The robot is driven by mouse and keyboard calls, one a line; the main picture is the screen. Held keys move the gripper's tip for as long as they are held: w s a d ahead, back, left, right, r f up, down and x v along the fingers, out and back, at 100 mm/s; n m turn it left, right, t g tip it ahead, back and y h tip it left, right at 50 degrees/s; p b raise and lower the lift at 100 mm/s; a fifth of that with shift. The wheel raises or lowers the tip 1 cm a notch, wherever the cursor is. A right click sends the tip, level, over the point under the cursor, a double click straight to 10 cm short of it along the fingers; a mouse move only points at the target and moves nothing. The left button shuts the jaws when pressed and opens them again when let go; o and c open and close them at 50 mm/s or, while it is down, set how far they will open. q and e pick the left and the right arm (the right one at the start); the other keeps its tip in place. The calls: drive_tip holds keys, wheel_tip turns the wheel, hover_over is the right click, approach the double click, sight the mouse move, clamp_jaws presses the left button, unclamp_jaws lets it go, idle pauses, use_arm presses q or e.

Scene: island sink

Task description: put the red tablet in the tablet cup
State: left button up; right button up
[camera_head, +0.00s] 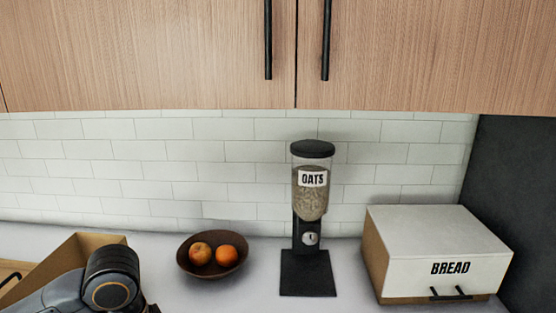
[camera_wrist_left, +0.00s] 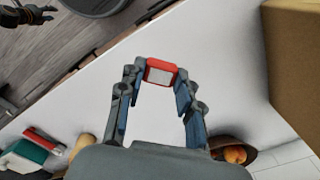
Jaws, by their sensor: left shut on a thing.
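In the left wrist view, my left gripper (camera_wrist_left: 160,76) is shut on the red tablet (camera_wrist_left: 160,65). The tablet is a small piece with a red edge and a pale grey face, held between the fingertips over the white counter. I cannot tell its height above the counter. In the head view only my left arm shows at the lower left; its fingers are out of sight. A dark gripper-like part at the top left of the wrist view looks like my right gripper (camera_wrist_left: 30,14); its opening is unclear. I cannot make out a tablet cup.
A bowl (camera_head: 184,266) of orange fruit, an oats dispenser (camera_head: 308,215) and a bread box (camera_head: 440,250) stand along the back wall. A brown box (camera_head: 85,246) is at left. Red, white and green items (camera_wrist_left: 35,148) lie at the wrist view's lower left. Cabinets hang above.

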use_arm(q)
drive_tip(key=d+n, duration=0.1)
drive_tip(key=n, duration=0.2)
drive_tip(key=s+d+f+n, duration=0.1)
drive_tip(key=n, duration=0.2)
drive_tip(key=s+d+f+n, duration=0.1)
drive_tip(key=n, duration=0.2)
drive_tip(key=shift+s+n, duration=0.1)
drive_tip(key=shift+n, duration=0.3)
